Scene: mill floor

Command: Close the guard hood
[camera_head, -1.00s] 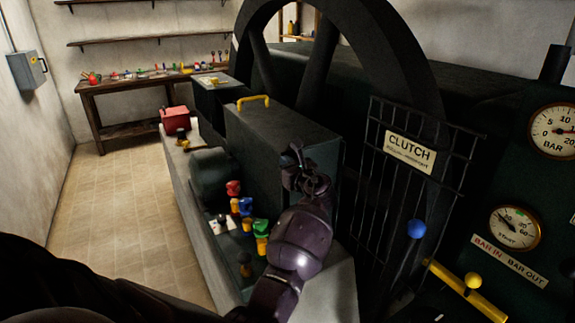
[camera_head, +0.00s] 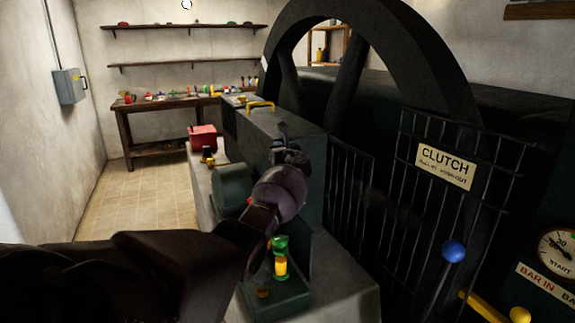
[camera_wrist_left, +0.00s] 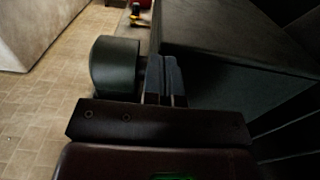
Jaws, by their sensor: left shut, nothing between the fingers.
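The guard hood (camera_head: 262,128) appears to be the dark green box with a yellow handle (camera_head: 260,105) at its far top edge. It stands on the machine bed beside the big flywheel; I cannot tell how far open or shut it is. My left gripper (camera_head: 284,138) is shut and empty, in front of the hood's near end; contact is unclear. In the left wrist view the closed fingers (camera_wrist_left: 164,80) lie between a dark green rounded housing (camera_wrist_left: 114,66) and the box's side (camera_wrist_left: 225,65). My forearm hides part of the bed. My right gripper is not in view.
A black barred gate with a CLUTCH sign (camera_head: 446,166) and a blue knob (camera_head: 453,251) stands right. A red box (camera_head: 203,137) sits at the bed's far end. Tiled floor (camera_head: 140,205) is clear at left.

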